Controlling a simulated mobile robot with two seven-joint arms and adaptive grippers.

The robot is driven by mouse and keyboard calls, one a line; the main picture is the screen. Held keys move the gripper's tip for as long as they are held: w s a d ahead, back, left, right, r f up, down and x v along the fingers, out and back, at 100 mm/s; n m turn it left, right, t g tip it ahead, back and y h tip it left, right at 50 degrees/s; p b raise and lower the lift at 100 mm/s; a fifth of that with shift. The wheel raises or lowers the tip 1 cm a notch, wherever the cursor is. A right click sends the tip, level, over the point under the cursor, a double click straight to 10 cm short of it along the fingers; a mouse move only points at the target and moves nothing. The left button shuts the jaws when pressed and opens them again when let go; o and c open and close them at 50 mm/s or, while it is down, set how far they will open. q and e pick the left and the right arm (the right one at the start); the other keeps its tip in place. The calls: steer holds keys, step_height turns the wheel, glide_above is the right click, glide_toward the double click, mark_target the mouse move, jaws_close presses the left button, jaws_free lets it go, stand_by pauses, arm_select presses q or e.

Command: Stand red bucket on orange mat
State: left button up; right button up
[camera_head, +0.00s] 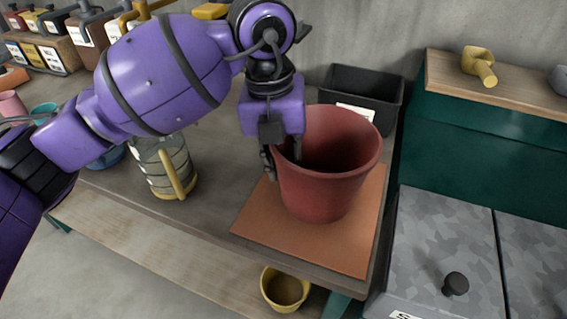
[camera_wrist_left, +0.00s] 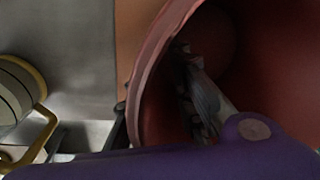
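The red bucket (camera_head: 335,185) stands upright on the orange mat (camera_head: 262,228), which lies on the grey workbench. My left gripper (camera_head: 282,158) is at the bucket's left rim, pointing down. One finger is outside the wall and the other is inside. The fingers look spread, with a gap between the inner finger and the wall. In the left wrist view the rim of the bucket (camera_wrist_left: 152,95) runs between the fingers, and a strip of the mat (camera_wrist_left: 128,35) shows beside it. The bucket's far base is hidden. My right gripper is not in view.
A clear jug with a yellow handle (camera_head: 166,168) stands left of the mat. A black bin (camera_head: 362,92) is behind the bucket. A teal cabinet (camera_head: 470,145) and grey camouflage-patterned lids (camera_head: 445,240) stand to the right. A yellow pot (camera_head: 284,290) sits below the bench edge.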

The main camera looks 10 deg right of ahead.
arm_select(q)
steer(key=shift+r, duration=0.1)
steer(key=r, duration=0.4)
steer(key=a+r, duration=0.1)
steer(key=r, duration=0.7)
steer(key=shift+w+a, duration=0.15)
